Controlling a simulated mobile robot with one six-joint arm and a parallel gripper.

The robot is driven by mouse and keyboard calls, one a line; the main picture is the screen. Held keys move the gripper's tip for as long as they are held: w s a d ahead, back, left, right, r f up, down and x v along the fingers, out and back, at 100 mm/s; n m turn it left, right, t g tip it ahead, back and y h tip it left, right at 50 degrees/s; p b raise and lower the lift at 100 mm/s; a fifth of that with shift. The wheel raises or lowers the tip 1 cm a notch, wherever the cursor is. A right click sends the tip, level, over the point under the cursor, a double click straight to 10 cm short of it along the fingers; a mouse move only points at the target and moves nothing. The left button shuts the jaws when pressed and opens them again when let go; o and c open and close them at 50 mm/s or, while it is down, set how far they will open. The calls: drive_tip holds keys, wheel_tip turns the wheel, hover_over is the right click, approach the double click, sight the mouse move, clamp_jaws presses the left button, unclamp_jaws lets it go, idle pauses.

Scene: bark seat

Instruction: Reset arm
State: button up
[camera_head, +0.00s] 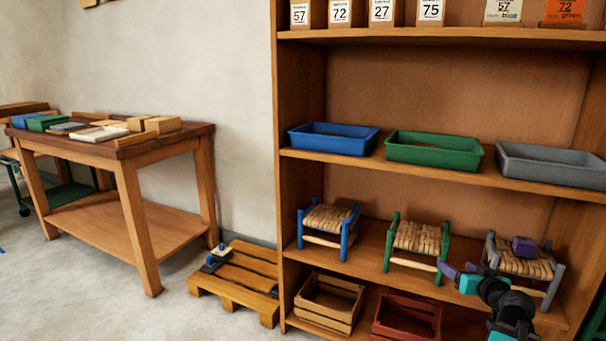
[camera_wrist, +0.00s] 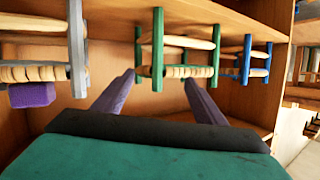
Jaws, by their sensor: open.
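My gripper (camera_head: 458,269) is in front of the lower shelf, between the green stool (camera_head: 418,240) and the grey stool (camera_head: 521,264). Its two purple fingers are apart, with nothing between them. In the wrist view, which looks upside down, the open gripper (camera_wrist: 160,80) points toward the green stool (camera_wrist: 180,70), apart from it as far as I can tell. A purple block (camera_head: 523,246) lies on the woven seat of the grey stool. The block also shows in the wrist view (camera_wrist: 32,95). My dark and teal arm covers part of the shelf at lower right.
A blue stool (camera_head: 328,223) stands on the same shelf. Blue (camera_head: 333,139), green (camera_head: 434,152) and grey (camera_head: 553,167) trays sit on the shelf above. Wooden (camera_head: 328,302) and red (camera_head: 406,319) crates are below. A pallet (camera_head: 240,283) and a workbench (camera_head: 110,145) stand left.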

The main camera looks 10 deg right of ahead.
drive_tip(key=w+a+f+n+g+y+p, duration=0.25)
drive_tip(key=a+f+p, duration=0.2)
drive_tip(key=a, duration=0.55)
drive_tip(key=w+a+f+n+g+y+p, duration=0.1)
drive_tip(key=w+a+f+y+p, duration=0.25)
drive_tip(key=a, duration=0.65)
drive_tip(key=s+a+f+n+g+p, duration=0.1)
drive_tip(key=s+a+f+g+p, duration=0.1)
drive_tip(key=s+a+f+p, duration=0.3)
drive_tip(key=a+g+y+p, duration=0.1)
drive_tip(key=a+p, duration=0.1)
drive_tip(key=a, duration=0.5)
drive_tip(key=s+a+f+n+g+p, duration=0.1)
drive_tip(key=s+a+f+g+p, duration=0.1)
drive_tip(key=s+a+f+p, duration=0.3)
drive_tip(key=s+a+f+n+g+p, duration=0.1)
drive_tip(key=s+a+f+g+p, duration=0.2)
drive_tip(key=s+a, duration=0.35)
drive_tip(key=s+a+f+g+p, duration=0.1)
drive_tip(key=s+a+g+p, duration=0.3)
drive_tip(key=s, duration=0.4)
drive_tip(key=s+d+f+m+g+h+p, duration=0.1)
drive_tip(key=s+d+m+g+h, duration=0.2)
drive_tip(key=s, duration=1.1)
drive_tip(key=shift+s+d+f+g+h+p, duration=0.2)
drive_tip(key=shift+s+d+g+h+p, duration=0.15)
drive_tip(key=shift+d+g+h, duration=0.35)
drive_tip(key=shift+d, duration=0.15)
drive_tip(key=shift+c, duration=0.2)
